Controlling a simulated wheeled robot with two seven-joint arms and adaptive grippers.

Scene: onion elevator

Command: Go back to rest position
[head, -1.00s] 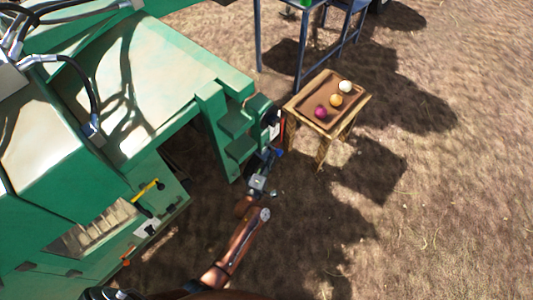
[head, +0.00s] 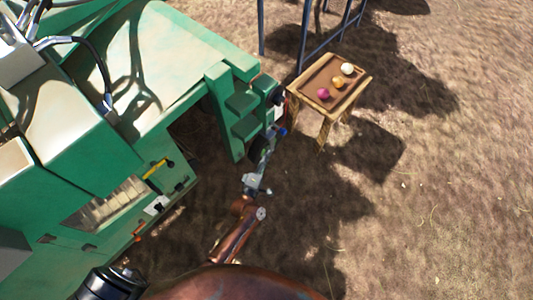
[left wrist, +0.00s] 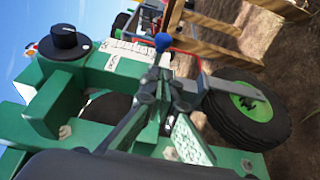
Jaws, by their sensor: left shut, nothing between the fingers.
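My left gripper (head: 266,150) is at the end of the brown arm in the head view, beside the green machine's (head: 150,70) stepped corner. In the left wrist view the fingers (left wrist: 163,85) are shut with nothing between them. A lever with a blue knob (left wrist: 163,42) stands just beyond the fingertips. The blue knob also shows in the head view (head: 282,131). I cannot tell whether the fingers touch the lever. A black dial (left wrist: 65,42) sits on the green machine to the left. My right gripper is not in view.
A small wooden table (head: 365,80) with a tray holding a white, an orange and a purple ball-like onion (head: 323,93) stands right of the machine. A black wheel with a green hub (left wrist: 250,105) is close by. Open ground lies to the right.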

